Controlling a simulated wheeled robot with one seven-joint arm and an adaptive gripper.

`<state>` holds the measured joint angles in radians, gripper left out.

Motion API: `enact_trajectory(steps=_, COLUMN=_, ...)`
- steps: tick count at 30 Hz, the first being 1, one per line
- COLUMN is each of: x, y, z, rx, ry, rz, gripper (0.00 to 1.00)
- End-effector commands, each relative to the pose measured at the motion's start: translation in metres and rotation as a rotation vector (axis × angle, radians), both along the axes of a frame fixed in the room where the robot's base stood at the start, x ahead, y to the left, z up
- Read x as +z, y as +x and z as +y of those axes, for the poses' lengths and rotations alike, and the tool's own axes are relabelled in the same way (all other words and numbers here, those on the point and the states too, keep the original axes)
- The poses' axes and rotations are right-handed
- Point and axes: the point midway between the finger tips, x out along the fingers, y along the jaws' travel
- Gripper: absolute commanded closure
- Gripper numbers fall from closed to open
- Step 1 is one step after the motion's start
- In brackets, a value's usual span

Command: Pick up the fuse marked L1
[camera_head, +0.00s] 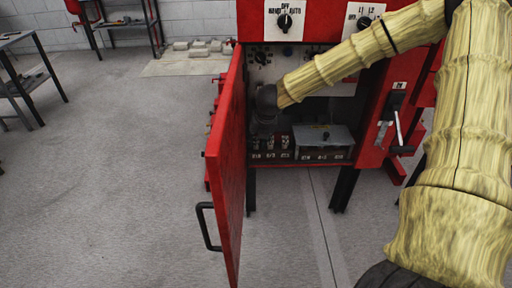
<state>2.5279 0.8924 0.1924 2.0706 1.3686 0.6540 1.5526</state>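A red cabinet (375,100) stands with its red door (228,165) swung open toward me. On its lower shelf, several small fuse-like parts (285,143) stand in a row above small white labels. The labels are too small to read, so I cannot tell which one is L1. My gripper (263,132), dark and small, is inside the cabinet at the left, just behind the door edge and over the left end of that row. It hides part of the row. Whether its fingers are open, shut or touching a fuse is not clear.
A grey metal box (322,138) sits right of the row, close to my gripper. The door with its black handle (208,226) bounds the left side. A lever switch (394,122) projects at the right. A dark table (28,70) stands far left; the floor between is clear.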

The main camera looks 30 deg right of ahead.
Motion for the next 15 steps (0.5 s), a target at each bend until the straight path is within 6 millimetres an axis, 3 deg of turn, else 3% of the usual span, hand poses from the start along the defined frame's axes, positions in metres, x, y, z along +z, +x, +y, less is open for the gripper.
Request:
enact_trajectory(steps=8, x=-0.0017, y=0.0014, z=0.0001, rx=0.001, ry=0.0, rz=-0.001, gripper=0.67)
enact_trajectory(steps=13, x=-0.0017, y=0.0014, z=0.0001, rx=0.001, ry=0.0, rz=-0.001, gripper=0.98)
enact_trajectory(steps=15, x=-0.0017, y=0.0014, z=0.0002, rx=0.001, ry=0.0, rz=-0.001, gripper=1.0)
